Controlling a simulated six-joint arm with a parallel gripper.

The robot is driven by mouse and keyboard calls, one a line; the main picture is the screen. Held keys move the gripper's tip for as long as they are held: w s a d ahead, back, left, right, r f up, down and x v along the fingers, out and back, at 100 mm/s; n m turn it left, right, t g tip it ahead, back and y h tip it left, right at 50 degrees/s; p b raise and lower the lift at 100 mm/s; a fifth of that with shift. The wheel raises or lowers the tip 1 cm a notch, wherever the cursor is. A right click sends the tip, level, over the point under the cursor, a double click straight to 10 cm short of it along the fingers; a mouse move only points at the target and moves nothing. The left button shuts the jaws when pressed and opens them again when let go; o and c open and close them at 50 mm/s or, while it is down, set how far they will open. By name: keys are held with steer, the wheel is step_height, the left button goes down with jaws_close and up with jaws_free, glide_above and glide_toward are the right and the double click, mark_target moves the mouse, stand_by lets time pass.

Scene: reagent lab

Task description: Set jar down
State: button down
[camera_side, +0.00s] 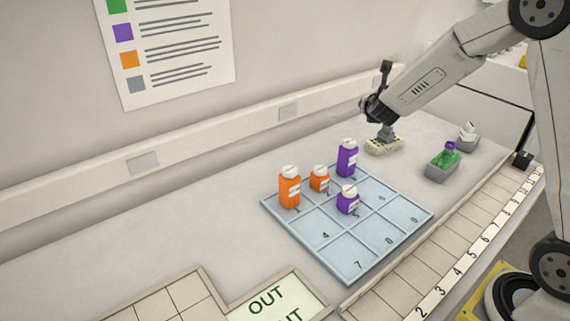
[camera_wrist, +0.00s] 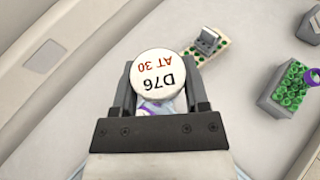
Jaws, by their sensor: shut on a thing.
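My gripper (camera_wrist: 160,88) is shut on a jar (camera_wrist: 158,75) with a round white lid in the wrist view. The lid reads "D76" and "AT 30", and a little purple and white shows below it between the jaws. In the side view my gripper (camera_side: 373,108) is at the lower end of the arm, near the back wall; I cannot make out the held jar clearly there. A pale blue numbered tray (camera_side: 357,262) lies on the bench. On it stand a tall purple jar (camera_side: 347,160), a small purple jar (camera_side: 347,202), a tall orange jar (camera_side: 289,188) and a small orange jar (camera_side: 319,180).
A pegged board (camera_side: 384,148) with a grey block stands behind the tray. Right of it are a rack with green contents (camera_side: 441,166) and a grey holder with a white item (camera_side: 467,138). An "OUT" area (camera_side: 275,300) is at the front. Several front tray cells are bare.

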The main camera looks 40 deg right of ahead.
steer(key=a+n+t+y, duration=0.3)
steer(key=a+n+y, duration=0.3)
steer(key=a, duration=2.7)
steer(key=s+a+n+y, duration=0.3)
steer(key=s+a, duration=0.6)
steer(key=a, duration=0.3)
steer(key=s+a+n+y, duration=0.35)
steer(key=s+a, duration=0.55)
steer(key=a, duration=0.3)
steer(key=shift+m, duration=0.45)
steer(key=shift+w+d+f, duration=0.15)
steer(key=shift+f, duration=1.15)
steer(key=shift+w+d+f, duration=0.1)
steer(key=shift+d+f, duration=0.05)
steer(key=shift+f, duration=1.1)
steer(key=shift+w+a, duration=0.1)
